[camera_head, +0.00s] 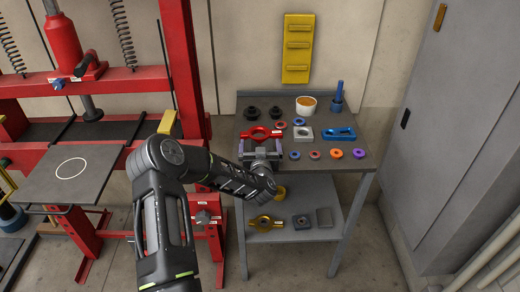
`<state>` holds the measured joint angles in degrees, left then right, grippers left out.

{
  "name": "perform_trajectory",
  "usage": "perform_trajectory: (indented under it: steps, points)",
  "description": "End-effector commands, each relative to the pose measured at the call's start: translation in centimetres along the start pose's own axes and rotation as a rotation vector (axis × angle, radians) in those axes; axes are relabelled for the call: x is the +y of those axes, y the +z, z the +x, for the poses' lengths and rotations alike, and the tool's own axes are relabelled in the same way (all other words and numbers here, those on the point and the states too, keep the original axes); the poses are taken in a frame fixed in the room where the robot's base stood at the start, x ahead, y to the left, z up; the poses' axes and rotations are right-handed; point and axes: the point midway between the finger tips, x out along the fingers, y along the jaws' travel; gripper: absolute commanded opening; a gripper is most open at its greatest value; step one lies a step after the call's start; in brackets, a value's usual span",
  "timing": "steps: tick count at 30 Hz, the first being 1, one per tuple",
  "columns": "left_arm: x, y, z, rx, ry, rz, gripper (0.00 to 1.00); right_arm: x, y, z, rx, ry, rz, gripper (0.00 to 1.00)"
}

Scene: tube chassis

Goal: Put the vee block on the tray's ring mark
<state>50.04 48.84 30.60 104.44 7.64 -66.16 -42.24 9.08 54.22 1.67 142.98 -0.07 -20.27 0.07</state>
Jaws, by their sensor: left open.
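The dark flat tray (45,187) is at the left by the red press, and its white ring mark (71,168) is bare. My left gripper (261,146) is open over the front left of the grey bench top, just in front of a red two-eared part (262,132). Its hand hides the bench surface beneath it, and I cannot tell whether a block sits between its fingers. I cannot say for sure which piece is the vee block. A pale grey square block (303,133) lies right of the gripper, apart from it. My right gripper is out of view.
A blue slotted part (340,133), a white cup (306,105), a blue upright post (338,96) and several small rings crowd the bench top (318,178). A yellow part (265,223) and grey blocks lie on the lower shelf. A grey cabinet (450,130) stands at right.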

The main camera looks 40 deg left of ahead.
Motion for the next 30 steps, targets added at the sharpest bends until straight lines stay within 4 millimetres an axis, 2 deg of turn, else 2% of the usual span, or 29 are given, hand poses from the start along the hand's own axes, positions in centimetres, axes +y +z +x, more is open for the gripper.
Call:
perform_trajectory:
  steps: [4,30]
  points:
    - [0.00,-0.01,-0.01,0.000,0.000,0.000,1.00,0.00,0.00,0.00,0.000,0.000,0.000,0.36]
    - [0.00,-0.01,-0.01,0.000,0.000,0.000,0.29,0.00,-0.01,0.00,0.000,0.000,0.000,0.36]
